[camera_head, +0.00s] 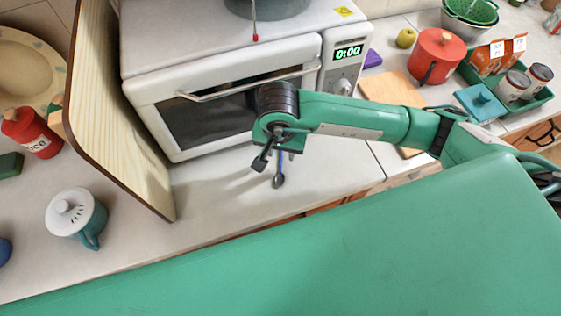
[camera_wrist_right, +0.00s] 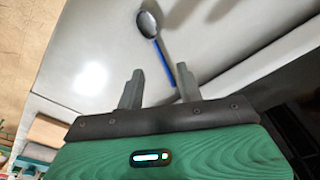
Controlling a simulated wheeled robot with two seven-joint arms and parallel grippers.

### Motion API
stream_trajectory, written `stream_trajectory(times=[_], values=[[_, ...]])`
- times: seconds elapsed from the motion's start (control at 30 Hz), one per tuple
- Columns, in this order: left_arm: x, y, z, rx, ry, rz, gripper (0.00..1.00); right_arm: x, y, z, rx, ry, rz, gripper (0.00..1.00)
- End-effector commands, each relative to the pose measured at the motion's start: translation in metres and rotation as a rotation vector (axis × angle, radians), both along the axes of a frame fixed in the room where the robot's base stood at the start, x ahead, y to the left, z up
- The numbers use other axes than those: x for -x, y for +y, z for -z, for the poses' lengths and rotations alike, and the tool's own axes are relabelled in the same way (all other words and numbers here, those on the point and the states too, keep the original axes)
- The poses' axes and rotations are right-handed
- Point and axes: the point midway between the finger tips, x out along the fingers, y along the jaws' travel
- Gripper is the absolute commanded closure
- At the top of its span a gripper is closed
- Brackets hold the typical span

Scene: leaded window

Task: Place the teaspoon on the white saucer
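The teaspoon (camera_head: 278,181) has a dark metal bowl and a blue handle, and is over the white counter in front of the microwave. In the right wrist view the teaspoon (camera_wrist_right: 148,24) has its bowl away from me and its handle reaching back toward the right-hand finger. My right gripper (camera_head: 274,162) is open, fingers pointing down at the handle end; its fingers (camera_wrist_right: 159,72) stand apart in the wrist view. I cannot tell whether the handle lies between them or touches one. I see no white saucer. My left gripper is not in view.
A white microwave (camera_head: 220,85) stands behind my right gripper. A tall wooden board (camera_head: 115,110) leans to its left. A lidded teal mug (camera_head: 76,215) and a red canister (camera_head: 33,132) stand further left. A cutting board (camera_head: 393,90) lies right of the microwave.

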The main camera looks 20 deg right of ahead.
Motion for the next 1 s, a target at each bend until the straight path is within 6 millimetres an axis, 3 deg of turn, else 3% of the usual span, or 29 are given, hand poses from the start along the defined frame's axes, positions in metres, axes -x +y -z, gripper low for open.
stream_trajectory(times=[0.1,0.3,0.6,0.8,1.0], values=[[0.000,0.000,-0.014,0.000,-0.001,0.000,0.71,0.002,0.002,0.011,0.001,0.006,0.001,0.63],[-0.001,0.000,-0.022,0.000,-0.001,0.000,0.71,-0.001,0.001,0.035,0.001,0.003,0.001,0.63],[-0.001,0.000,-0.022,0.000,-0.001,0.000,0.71,-0.002,0.001,0.041,-0.001,0.000,-0.001,0.63],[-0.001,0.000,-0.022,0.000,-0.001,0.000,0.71,-0.002,0.001,0.041,0.000,0.001,-0.001,1.00],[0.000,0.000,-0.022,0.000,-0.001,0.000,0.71,-0.002,0.001,0.041,0.000,0.001,-0.001,1.00]])
